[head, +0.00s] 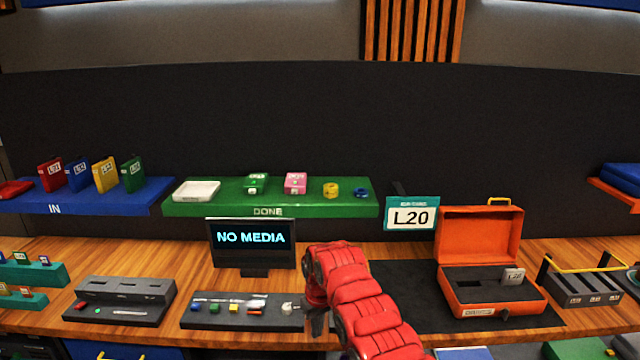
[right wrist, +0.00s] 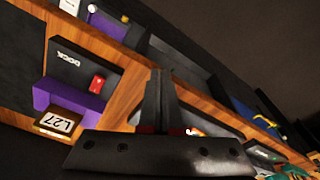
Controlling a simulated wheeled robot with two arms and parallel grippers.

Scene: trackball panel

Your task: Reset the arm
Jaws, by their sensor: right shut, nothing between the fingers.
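My right arm, in red padded segments, comes in from the bottom of the head view. Its dark right gripper (head: 317,322) is at the right end of the trackball panel (head: 215,321), close to the white ball (head: 288,307); I cannot tell if it touches. In the right wrist view the fingers (right wrist: 164,100) are together and hold nothing. The panel carries small blue, green, yellow and orange controls. My left gripper is not in view.
A monitor (head: 251,244) reading NO MEDIA stands behind the panel. A black dock (head: 122,299) is to the left. An open orange case (head: 483,262) stands right, beyond a dark mat (head: 405,285). A green DONE shelf (head: 220,207) is above.

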